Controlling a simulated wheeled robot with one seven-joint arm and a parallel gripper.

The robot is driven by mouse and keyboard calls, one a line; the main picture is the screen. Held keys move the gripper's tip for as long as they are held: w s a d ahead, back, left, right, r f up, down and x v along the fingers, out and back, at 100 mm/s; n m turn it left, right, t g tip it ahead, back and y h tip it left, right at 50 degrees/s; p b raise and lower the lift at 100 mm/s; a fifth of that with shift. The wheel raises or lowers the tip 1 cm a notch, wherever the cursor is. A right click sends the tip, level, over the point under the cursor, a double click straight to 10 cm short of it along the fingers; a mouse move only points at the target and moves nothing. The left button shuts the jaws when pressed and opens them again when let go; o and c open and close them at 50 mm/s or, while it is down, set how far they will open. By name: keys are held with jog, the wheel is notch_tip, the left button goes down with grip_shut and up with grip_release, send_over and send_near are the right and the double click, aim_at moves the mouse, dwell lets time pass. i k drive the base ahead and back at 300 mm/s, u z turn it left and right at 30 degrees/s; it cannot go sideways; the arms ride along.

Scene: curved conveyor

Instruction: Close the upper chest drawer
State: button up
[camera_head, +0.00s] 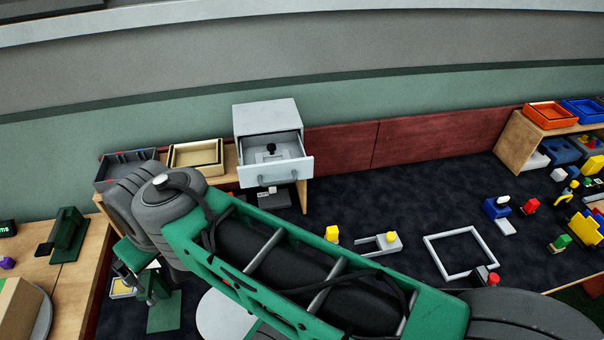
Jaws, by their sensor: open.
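The small light-grey chest (262,114) stands on a wooden shelf against the back wall. Its upper drawer (290,169) is pulled out toward me, with a handle on its front and a small dark-topped item (271,149) inside. My green and black arm crosses the lower middle of the view. My gripper (140,284) hangs below the wrist at the lower left, partly hidden by the arm. It is open, with no drawer contact visible, and is left of and nearer than the chest.
A dark tray (124,168) and a beige tray (196,156) sit left of the chest. A wooden table (70,268) is at the left. Several coloured blocks and a white square frame (430,252) lie on the dark surface. Orange (549,115) and blue bins stand at right.

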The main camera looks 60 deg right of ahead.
aim_at(274, 171)
jog(key=z, duration=1.5)
